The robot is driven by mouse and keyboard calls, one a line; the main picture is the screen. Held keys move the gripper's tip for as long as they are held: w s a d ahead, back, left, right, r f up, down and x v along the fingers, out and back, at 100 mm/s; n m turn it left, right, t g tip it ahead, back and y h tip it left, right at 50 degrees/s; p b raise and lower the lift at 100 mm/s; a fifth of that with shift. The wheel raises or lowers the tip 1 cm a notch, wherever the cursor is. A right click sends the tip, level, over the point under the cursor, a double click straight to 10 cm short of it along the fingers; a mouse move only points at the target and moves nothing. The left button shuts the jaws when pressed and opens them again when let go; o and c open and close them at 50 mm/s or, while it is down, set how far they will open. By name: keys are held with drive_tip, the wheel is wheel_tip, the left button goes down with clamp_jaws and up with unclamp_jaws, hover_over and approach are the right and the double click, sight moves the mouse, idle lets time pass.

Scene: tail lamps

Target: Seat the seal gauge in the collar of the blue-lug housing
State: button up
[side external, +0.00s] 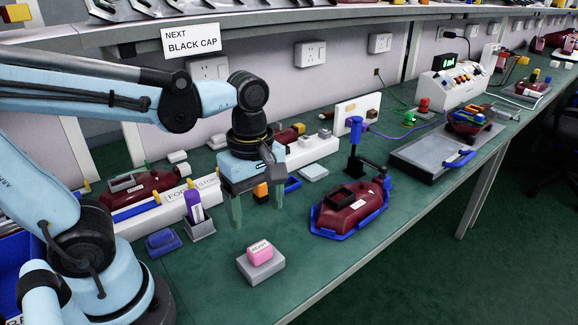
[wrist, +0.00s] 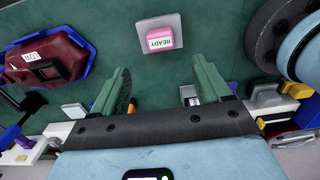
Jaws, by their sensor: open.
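A dark red housing (side external: 350,207) sits in a blue cradle on the bench, right of my gripper. It has a raised black rectangular collar (side external: 341,198) on top, and its opening looks empty. The housing also shows at the left of the wrist view (wrist: 45,58). A purple-and-white upright piece (side external: 193,203) stands in a grey holder (side external: 202,230), left of my gripper; it may be the seal gauge, but I cannot tell for sure. In the wrist view it is mostly hidden behind a finger. My gripper (side external: 257,207) is open and empty, fingers down, above the bench.
A pink READY button (side external: 261,250) on a grey base stands in front of my gripper. A blue post stand (side external: 355,150) rises behind the housing. Other red housings stand at the left (side external: 150,184) and in the right tray (side external: 468,122). Green bench surface is clear around the button.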

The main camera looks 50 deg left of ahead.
sight(259, 247)
drive_tip(key=shift+s+d+f, duration=0.1)
drive_tip(key=shift+f, duration=2.5)
drive_tip(key=shift+d+f, duration=0.1)
drive_tip(key=shift+f, duration=2.5)
drive_tip(key=c, duration=1.1)
